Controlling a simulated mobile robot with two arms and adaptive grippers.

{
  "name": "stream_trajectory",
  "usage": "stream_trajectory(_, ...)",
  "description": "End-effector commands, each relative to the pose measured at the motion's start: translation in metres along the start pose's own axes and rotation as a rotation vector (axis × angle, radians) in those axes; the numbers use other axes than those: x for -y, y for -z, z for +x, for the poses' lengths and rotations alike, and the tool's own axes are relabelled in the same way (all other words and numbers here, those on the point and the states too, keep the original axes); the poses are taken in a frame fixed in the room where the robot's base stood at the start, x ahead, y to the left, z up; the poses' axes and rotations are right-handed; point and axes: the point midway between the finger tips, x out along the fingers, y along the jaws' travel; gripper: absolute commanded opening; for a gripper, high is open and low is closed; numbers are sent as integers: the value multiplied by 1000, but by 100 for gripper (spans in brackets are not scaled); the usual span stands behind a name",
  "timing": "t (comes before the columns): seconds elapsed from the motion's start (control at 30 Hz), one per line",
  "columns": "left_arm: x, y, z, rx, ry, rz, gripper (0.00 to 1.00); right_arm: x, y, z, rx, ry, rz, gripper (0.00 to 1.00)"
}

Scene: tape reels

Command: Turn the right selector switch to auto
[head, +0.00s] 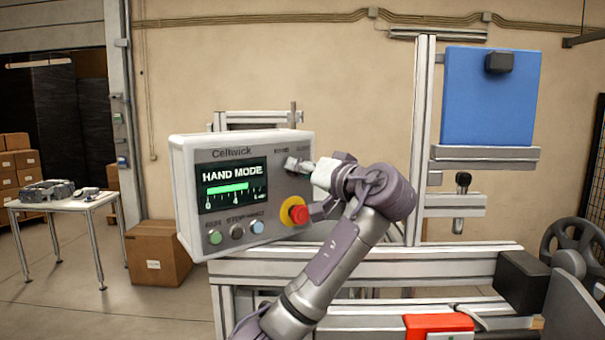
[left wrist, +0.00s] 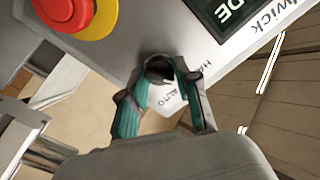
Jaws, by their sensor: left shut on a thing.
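The control box (head: 188,200) is a white-rimmed grey panel with a "Cellwick" label. Its screen (head: 233,185) reads HAND MODE above a green bar. My left gripper (head: 298,165) is at the panel's upper right. In the left wrist view, its two green-padded fingers (left wrist: 163,80) are shut on the dark, round selector switch (left wrist: 158,68). The fingers cover the sides of the switch, and I cannot tell its pointer direction. The AUTO label (left wrist: 172,99) and a partly covered HAND label (left wrist: 209,67) are beside it. My right gripper is not in view.
A red emergency stop on a yellow collar (head: 296,211) sits just below my left gripper. Green, dark and pale blue buttons (head: 236,231) line the panel's bottom. An aluminium frame (head: 420,140) with a blue panel (head: 490,100) stands to the right. A carton (head: 157,258) is on the floor.

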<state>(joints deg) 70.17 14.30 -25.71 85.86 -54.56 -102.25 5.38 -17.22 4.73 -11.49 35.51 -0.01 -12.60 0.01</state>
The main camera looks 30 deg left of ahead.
Motion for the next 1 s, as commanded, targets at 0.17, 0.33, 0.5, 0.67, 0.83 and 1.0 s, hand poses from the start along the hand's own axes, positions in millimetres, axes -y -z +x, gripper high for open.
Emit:
stream_trajectory(0.17,-1,0,-1,-3,-1,152,0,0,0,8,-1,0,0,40)
stream_trajectory(0.33,-2,0,0,-2,-2,315,0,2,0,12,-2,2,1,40)
stream_trajectory(0.5,-2,0,-1,-4,-1,476,0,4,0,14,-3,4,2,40)
stream_trajectory(0.67,-2,0,0,-4,-1,627,0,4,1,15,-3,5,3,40)
stream_trajectory(0.83,-2,0,0,-4,-1,774,0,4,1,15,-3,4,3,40)
stream_trajectory(1.0,-2,0,0,-4,-1,896,0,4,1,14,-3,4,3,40)
